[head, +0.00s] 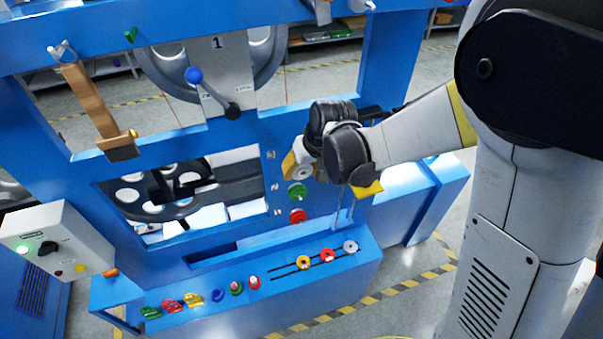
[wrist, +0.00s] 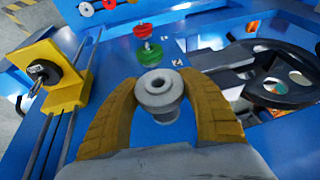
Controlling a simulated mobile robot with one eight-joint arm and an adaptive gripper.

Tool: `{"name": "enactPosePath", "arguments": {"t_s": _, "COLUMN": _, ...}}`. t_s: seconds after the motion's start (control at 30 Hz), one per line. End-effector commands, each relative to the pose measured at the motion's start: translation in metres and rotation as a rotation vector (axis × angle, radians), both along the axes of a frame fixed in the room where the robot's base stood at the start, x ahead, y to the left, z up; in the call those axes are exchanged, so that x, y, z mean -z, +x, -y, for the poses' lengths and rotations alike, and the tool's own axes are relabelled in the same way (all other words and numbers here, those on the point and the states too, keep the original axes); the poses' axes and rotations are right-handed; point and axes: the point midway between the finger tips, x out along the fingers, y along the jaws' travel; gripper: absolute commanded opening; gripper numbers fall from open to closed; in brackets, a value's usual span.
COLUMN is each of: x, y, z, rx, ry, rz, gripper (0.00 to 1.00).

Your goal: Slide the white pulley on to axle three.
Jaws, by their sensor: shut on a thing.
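The white pulley (wrist: 160,88) sits between the two yellow fingers of my gripper (wrist: 162,108), which is shut on it. Its flat face and centre hole point toward the wrist camera. In the head view my gripper (head: 300,168) is at the blue panel, with the white pulley (head: 302,174) partly covered by it. The pulley is just above a green pulley (head: 297,191) and a red pulley (head: 297,216) on the panel, in line with them. Axle three is hidden behind the pulley and fingers, so I cannot tell whether the pulley is on it.
A yellow bracket on rods (wrist: 62,75) stands beside my gripper. A large black handwheel (wrist: 285,80) is on the other side. A control box (head: 52,235) is at left.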

Motion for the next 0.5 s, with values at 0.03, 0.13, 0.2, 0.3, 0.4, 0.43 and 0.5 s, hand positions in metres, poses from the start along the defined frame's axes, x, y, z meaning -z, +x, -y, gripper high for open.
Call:
{"name": "enactPosePath", "arguments": {"t_s": 0.03, "x": 0.0, "y": 0.002, "z": -0.001, "rx": 0.0, "ry": 0.0, "rz": 0.0, "gripper": 0.14}}
{"name": "enactPosePath", "arguments": {"t_s": 0.13, "x": 0.0, "y": 0.005, "z": -0.002, "rx": 0.0, "ry": 0.0, "rz": 0.0, "gripper": 0.14}}
{"name": "enactPosePath", "arguments": {"t_s": 0.2, "x": 0.0, "y": 0.008, "z": -0.002, "rx": 0.0, "ry": 0.0, "rz": 0.0, "gripper": 0.14}}
{"name": "enactPosePath", "arguments": {"t_s": 0.3, "x": 0.001, "y": 0.011, "z": -0.003, "rx": 0.0, "ry": 0.0, "rz": 0.0, "gripper": 0.14}}
{"name": "enactPosePath", "arguments": {"t_s": 0.4, "x": 0.0, "y": 0.014, "z": -0.004, "rx": 0.0, "ry": 0.0, "rz": 0.0, "gripper": 0.14}}
{"name": "enactPosePath", "arguments": {"t_s": 0.43, "x": 0.0, "y": 0.016, "z": -0.005, "rx": 0.0, "ry": 0.0, "rz": 0.0, "gripper": 0.14}}
{"name": "enactPosePath", "arguments": {"t_s": 0.5, "x": 0.0, "y": 0.017, "z": -0.005, "rx": 0.0, "ry": 0.0, "rz": 0.0, "gripper": 0.14}}
